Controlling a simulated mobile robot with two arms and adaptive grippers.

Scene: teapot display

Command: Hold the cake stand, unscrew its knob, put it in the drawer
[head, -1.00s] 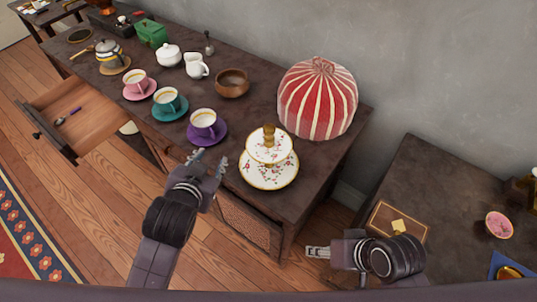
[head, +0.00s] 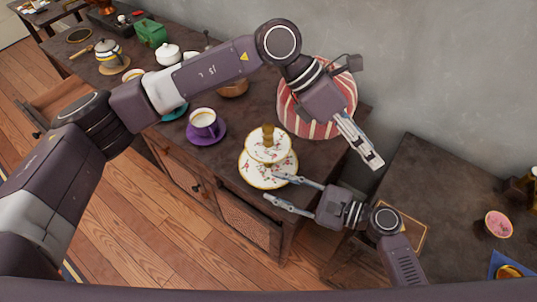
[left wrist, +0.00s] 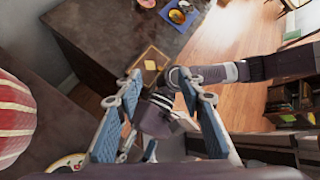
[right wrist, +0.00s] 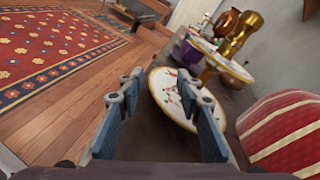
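The cake stand has two white floral tiers with gold rims; its lower plate (head: 250,176) rests on the dark sideboard. The gold-brown knob (head: 268,137) is on top of the stand, and shows in the right wrist view (right wrist: 240,33). My right gripper (head: 272,188) is open beside the lower plate's front right rim; in the right wrist view the plate lies just beyond the fingers. Contact cannot be told.
A red-striped cover (head: 295,118) stands behind the stand, close to my left gripper. A purple cup (head: 203,119) and saucer are left of the stand. A second dark table (head: 440,185) with a brown box stands at the right, across a gap.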

